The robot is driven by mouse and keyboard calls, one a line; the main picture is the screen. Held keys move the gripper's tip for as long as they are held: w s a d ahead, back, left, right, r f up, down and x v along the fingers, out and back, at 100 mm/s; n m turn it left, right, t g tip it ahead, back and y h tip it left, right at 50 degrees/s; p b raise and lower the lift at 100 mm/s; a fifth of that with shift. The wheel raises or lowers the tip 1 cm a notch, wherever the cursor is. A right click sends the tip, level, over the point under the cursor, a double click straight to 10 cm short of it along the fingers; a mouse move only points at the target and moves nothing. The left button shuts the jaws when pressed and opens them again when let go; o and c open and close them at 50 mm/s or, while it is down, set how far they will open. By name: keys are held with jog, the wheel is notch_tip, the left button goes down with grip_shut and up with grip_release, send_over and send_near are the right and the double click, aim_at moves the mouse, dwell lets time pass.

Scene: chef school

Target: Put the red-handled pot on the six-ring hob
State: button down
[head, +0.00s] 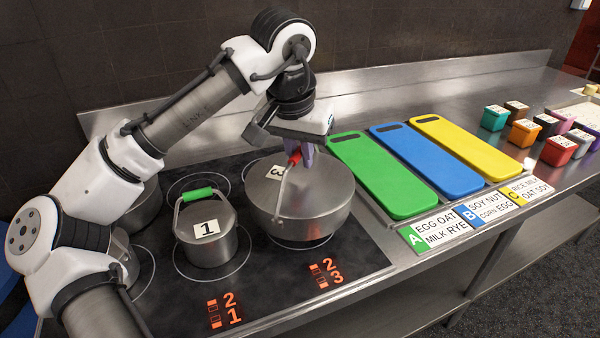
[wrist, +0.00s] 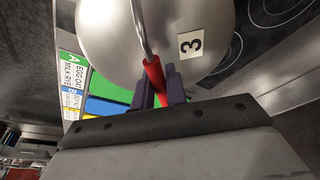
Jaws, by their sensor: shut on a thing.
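The red-handled pot (head: 322,208) is a wide steel pot with a label "3" and a bail handle with a red grip (head: 294,156). My gripper (head: 304,156) is shut on that red grip from above. The pot is over the right end of the black six-ring hob (head: 268,288), with part of a ring showing below it. I cannot tell whether its base touches the hob. In the wrist view, the red grip lies between the two purple fingers (wrist: 158,84), and the pot (wrist: 108,38) fills the top middle. The pot's underside is hidden.
A steel pot with a green handle (head: 206,232), labelled "1", stands on the hob to the left. Another pot (head: 146,203) is mostly hidden behind my arm. Green (head: 385,180), blue (head: 428,160) and yellow (head: 465,148) boards lie to the right. Several small coloured tubs stand beyond.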

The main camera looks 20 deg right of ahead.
aim_at(301, 178)
jog(key=shift+f, duration=2.2)
jog(key=shift+f, duration=0.1)
jog(key=c, duration=1.4)
grip_release()
jog(key=v, duration=1.2)
jog(key=shift+s+b, duration=0.1)
jog(key=shift+b, duration=0.25)
